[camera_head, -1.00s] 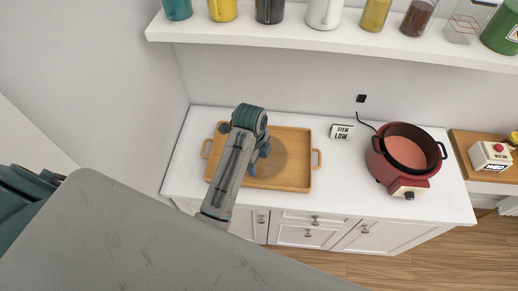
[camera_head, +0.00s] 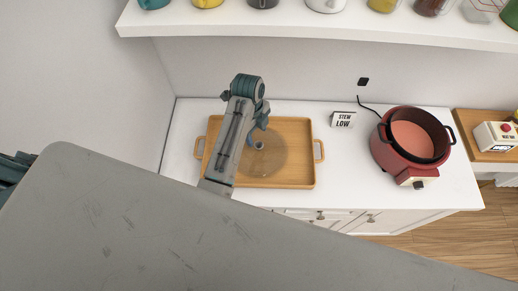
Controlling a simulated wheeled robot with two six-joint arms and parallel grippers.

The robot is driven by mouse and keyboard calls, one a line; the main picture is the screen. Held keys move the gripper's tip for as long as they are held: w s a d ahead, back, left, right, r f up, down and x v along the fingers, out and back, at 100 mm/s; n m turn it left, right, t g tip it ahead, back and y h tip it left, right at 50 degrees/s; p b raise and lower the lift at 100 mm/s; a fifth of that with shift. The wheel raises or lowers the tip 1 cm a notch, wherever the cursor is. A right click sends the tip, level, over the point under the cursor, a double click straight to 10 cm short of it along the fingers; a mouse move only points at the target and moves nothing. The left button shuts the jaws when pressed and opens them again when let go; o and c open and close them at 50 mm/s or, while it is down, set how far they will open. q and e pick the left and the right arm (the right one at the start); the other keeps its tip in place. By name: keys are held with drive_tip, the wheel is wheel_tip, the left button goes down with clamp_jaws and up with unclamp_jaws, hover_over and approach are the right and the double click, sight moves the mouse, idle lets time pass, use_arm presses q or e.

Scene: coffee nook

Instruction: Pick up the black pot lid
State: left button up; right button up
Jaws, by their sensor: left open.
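The pot lid (camera_head: 272,163) shows as a round, see-through brownish disc with a small grey knob. It lies flat on the wooden tray (camera_head: 297,182), and I see no clear black on it. My left gripper (camera_head: 257,134) is open, over the far left part of the lid and close to the knob. Whether its fingers touch the knob I cannot tell. My left arm hides the tray's left part. A red pot (camera_head: 393,157) with a black rim and black handles stands open at the right of the counter. My right gripper is out of view.
A small "STEW LOW" sign (camera_head: 343,121) stands between tray and pot. A black cord runs from the pot to a wall outlet (camera_head: 363,82). A shelf (camera_head: 300,33) with several jars hangs above. A wooden board (camera_head: 486,125) with a small box lies at the right.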

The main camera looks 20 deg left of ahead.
sight(259, 144)
use_arm(q)
drive_tip(key=f+p, duration=0.2)
drive_tip(key=shift+s+d+f, duration=0.15)
drive_tip(key=shift+d+f, duration=0.15)
drive_tip(key=shift+f, duration=0.05)
drive_tip(key=shift+d+f+p, duration=0.2)
drive_tip(key=shift+f+p, duration=0.1)
drive_tip(key=shift+f, duration=0.7)
drive_tip(key=shift+s+f, duration=0.1)
drive_tip(key=shift+f, duration=0.2)
clamp_jaws()
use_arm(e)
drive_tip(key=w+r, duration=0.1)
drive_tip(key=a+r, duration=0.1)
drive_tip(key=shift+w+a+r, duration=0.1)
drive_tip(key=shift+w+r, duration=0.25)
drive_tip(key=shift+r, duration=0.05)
